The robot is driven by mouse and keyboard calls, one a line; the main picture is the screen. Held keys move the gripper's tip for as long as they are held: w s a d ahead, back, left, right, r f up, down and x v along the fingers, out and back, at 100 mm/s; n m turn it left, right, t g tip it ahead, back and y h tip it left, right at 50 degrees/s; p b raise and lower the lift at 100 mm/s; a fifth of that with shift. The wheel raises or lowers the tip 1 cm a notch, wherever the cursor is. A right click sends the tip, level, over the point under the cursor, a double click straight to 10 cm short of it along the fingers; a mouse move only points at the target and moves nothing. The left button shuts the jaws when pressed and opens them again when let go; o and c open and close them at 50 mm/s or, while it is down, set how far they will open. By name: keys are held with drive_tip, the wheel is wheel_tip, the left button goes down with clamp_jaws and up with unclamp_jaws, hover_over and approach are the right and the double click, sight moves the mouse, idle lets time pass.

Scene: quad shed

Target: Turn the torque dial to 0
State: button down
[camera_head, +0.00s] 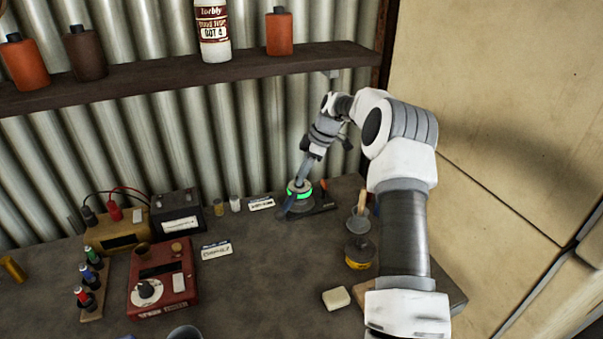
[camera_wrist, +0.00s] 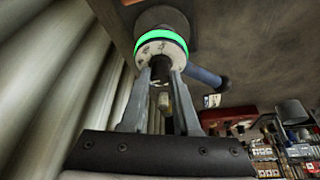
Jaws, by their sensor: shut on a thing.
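A round dial with a glowing green ring (camera_head: 299,193) stands on the bench near the back wall. It also shows in the wrist view, with a pale marked face (camera_wrist: 162,46). My gripper (camera_head: 302,179) comes down on it from above. In the wrist view, my two fingers (camera_wrist: 161,70) are shut on the dark knob (camera_wrist: 160,63) at the centre of the face. The marks are too small to read, so the setting cannot be told. A blue bar (camera_wrist: 207,78) sticks out beside the dial.
A red box (camera_head: 163,278) with its own white dial stands to the left, by a yellow box (camera_head: 117,233) and a black box (camera_head: 178,212). A dark stand (camera_head: 359,244) and a pale block (camera_head: 336,298) are to the right. A shelf (camera_head: 190,75) runs above.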

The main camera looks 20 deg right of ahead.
drive_tip(key=shift+w+n+g+p, duration=0.15)
drive_tip(key=shift+n+g+p, duration=0.8)
drive_tip(key=shift+n, duration=1.15)
drive_tip(key=c, duration=0.6)
unclamp_jaws()
drive_tip(key=shift+c, duration=0.2)
